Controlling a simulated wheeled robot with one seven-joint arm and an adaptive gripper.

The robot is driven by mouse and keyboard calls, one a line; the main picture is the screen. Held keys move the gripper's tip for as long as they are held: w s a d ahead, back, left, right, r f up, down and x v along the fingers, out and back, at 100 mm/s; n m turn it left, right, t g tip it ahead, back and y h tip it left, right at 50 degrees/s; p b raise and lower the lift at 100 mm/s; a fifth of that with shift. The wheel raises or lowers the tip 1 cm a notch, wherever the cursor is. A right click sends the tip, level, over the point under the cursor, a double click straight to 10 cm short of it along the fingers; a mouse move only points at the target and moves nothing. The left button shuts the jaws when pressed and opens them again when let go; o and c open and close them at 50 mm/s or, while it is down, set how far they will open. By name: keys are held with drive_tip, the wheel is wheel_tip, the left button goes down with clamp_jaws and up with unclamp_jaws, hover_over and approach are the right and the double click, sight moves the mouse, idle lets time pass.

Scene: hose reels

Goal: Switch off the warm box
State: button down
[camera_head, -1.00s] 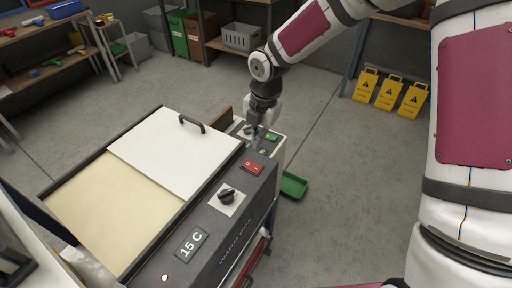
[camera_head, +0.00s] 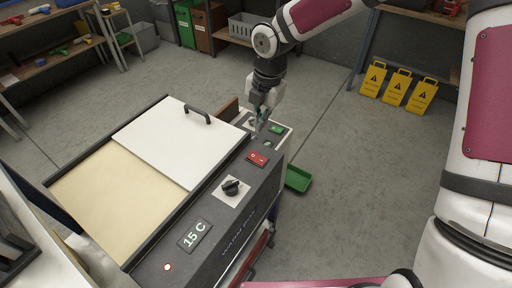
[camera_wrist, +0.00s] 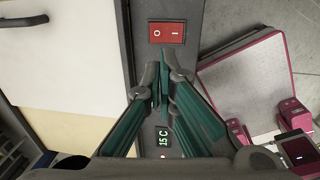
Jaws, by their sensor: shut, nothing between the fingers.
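The warm box (camera_head: 215,225) stands at the lower left in the head view, with a white sliding lid (camera_head: 165,145) and a dark front panel. The panel has a red rocker switch (camera_head: 258,158), a black knob (camera_head: 231,187), a display (camera_head: 194,235) reading 15 C and a lit red lamp (camera_head: 168,267). In the wrist view the switch (camera_wrist: 166,32) shows O and I marks; I cannot tell which side is pressed. My gripper (camera_head: 259,130) is shut and empty, above the panel's far end near the switch. Its fingers (camera_wrist: 163,75) hide the knob in the wrist view.
Yellow signs (camera_head: 397,90) stand at the back right, and shelves (camera_head: 60,60) at the back left. Floor between is clear.

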drive_tip(key=shift+f, duration=0.1)
approach(254, 157)
drive_tip(key=f, duration=0.5)
drive_tip(key=shift+w+a+f, duration=0.15)
drive_tip(key=shift+a, duration=0.15)
drive_tip(key=shift+w+a+f, duration=0.1)
drive_tip(key=shift+f, duration=0.7)
drive_tip(key=shift+f, duration=0.1)
drive_tip(key=shift+w+f+b, duration=0.1)
drive_tip(key=shift+f+b, duration=0.15)
drive_tip(key=shift+b, duration=0.3)
